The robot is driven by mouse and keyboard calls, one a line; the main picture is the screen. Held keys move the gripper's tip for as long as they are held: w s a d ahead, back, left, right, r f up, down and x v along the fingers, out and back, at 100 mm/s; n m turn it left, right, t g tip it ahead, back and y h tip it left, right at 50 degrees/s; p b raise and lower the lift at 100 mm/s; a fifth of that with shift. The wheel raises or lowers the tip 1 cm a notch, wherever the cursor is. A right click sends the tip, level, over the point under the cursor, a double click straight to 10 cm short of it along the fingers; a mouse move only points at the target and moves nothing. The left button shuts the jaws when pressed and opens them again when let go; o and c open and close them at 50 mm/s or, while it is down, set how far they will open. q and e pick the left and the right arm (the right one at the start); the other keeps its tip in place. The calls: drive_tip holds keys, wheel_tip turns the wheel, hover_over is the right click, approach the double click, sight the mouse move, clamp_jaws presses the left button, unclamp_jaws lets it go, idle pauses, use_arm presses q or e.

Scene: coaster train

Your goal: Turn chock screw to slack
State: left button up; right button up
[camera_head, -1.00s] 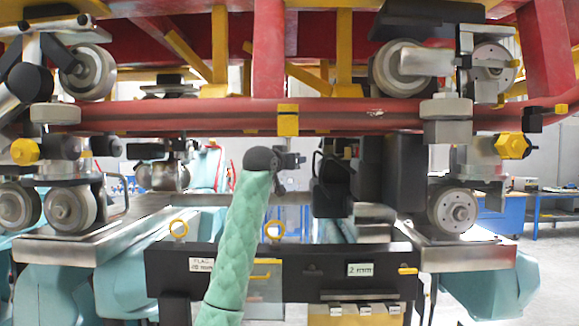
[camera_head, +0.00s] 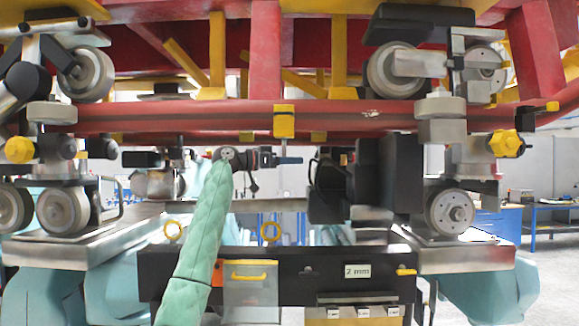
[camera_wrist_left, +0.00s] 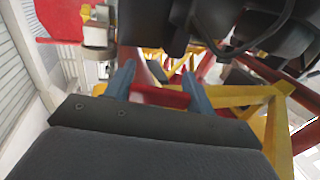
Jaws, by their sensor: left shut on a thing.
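My left gripper (camera_head: 290,160) is at the end of my green-sleeved arm, below the red rail, with its blue fingers pointing right. In the left wrist view the two blue fingers (camera_wrist_left: 160,88) stand apart with a red piece (camera_wrist_left: 160,97) between them, and the gripper is shut on it. What this piece belongs to is not clear. No part shows clearly as the chock screw. Yellow hex knobs sit at the left (camera_head: 20,150) and right (camera_head: 505,143) wheel assemblies, apart from the gripper. My right gripper is not in view.
The red rail (camera_head: 345,117) crosses above the gripper. A black block (camera_head: 400,175) stands to its right. Below is a dark panel (camera_head: 310,275) with a "2 mm" label (camera_head: 357,271), a clear bin (camera_head: 250,296) and yellow rings.

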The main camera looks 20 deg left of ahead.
use_arm(q)
drive_tip(key=shift+s+r+m+g+h, duration=0.15)
drive_tip(key=shift+m+g+h, duration=0.4)
drive_tip(key=shift+m+g, duration=0.45)
drive_tip(key=shift+s+m+g+h, duration=0.1)
drive_tip(key=shift+m+g+h, duration=0.5)
drive_tip(key=shift+g, duration=0.7)
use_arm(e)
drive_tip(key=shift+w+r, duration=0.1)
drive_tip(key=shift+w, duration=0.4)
use_arm(q)
drive_tip(key=shift+g, duration=0.3)
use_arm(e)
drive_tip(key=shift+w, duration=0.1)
use_arm(q)
drive_tip(key=o, duration=0.8)
drive_tip(key=shift+o, duration=0.9)
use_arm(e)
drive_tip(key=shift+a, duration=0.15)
use_arm(q)
drive_tip(key=b+v, duration=0.4)
drive_tip(key=v, duration=0.3)
drive_tip(key=shift+a, duration=0.35)
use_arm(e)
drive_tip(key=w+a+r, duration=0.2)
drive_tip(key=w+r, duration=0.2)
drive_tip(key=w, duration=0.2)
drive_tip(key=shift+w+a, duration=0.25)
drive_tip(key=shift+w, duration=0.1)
